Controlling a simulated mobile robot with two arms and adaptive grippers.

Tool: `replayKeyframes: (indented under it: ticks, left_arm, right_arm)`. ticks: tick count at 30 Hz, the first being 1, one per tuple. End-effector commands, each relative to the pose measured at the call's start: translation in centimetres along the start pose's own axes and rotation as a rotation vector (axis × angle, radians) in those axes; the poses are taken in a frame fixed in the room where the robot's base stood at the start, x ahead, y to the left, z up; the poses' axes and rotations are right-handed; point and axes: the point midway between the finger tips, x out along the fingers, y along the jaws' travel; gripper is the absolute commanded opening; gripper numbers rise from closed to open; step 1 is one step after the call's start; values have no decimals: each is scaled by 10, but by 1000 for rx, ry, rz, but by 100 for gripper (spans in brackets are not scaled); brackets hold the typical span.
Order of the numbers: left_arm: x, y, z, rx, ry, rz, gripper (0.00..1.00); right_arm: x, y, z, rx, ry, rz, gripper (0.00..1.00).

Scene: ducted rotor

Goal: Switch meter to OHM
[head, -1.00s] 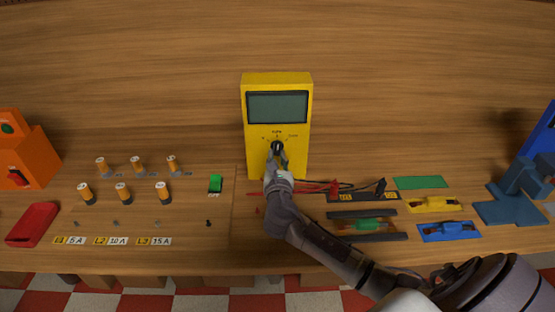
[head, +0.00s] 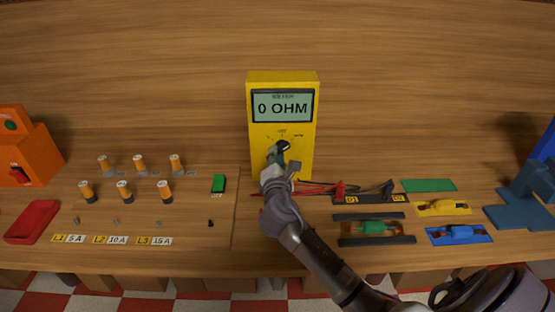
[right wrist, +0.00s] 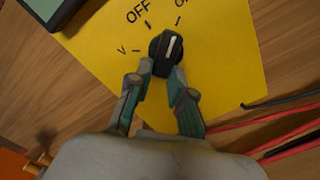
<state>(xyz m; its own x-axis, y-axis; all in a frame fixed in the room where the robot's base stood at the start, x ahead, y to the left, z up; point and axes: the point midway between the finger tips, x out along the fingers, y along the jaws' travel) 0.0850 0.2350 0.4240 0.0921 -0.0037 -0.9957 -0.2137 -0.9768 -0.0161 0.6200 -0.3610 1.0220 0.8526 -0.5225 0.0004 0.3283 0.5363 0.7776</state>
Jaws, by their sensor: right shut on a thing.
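The yellow meter (head: 297,176) stands upright at the middle of the table. Its screen (head: 282,106) is lit and reads 0 OHM. The black knob (head: 283,146) is turned to the right, toward the OHM mark; in the right wrist view the knob (right wrist: 166,52) has a white pointer line leaning toward the partly cut-off label right of OFF. My right gripper (head: 277,158) is shut on the knob from below. Its two fingers (right wrist: 163,76) sit at the knob's lower edge in the right wrist view. My left gripper is not in view.
Red and black probe leads (head: 318,188) lie right of the meter's foot. Several fuses (head: 125,191) stand on the board at left, near a green switch (head: 218,184). Coloured component plates lie at right. An orange box (head: 32,155) is at far left.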

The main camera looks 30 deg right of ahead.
Motion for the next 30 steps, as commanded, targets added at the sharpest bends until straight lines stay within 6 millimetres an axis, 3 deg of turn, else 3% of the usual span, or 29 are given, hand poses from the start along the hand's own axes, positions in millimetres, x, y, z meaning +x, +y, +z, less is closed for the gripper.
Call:
replayKeyframes:
  ticks: [22,23,24,27,30]
  left_arm:
    - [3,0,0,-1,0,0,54]
    - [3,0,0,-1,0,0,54]
    - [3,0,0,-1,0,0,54]
    - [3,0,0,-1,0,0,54]
    - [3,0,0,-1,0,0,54]
  right_arm:
    - [0,2,0,87,2,-1,0]
    - [0,2,0,87,2,-1,26]
    - [0,2,0,87,1,-1,32]
    - [0,2,0,86,1,0,46]
    - [0,2,0,85,1,0,46]
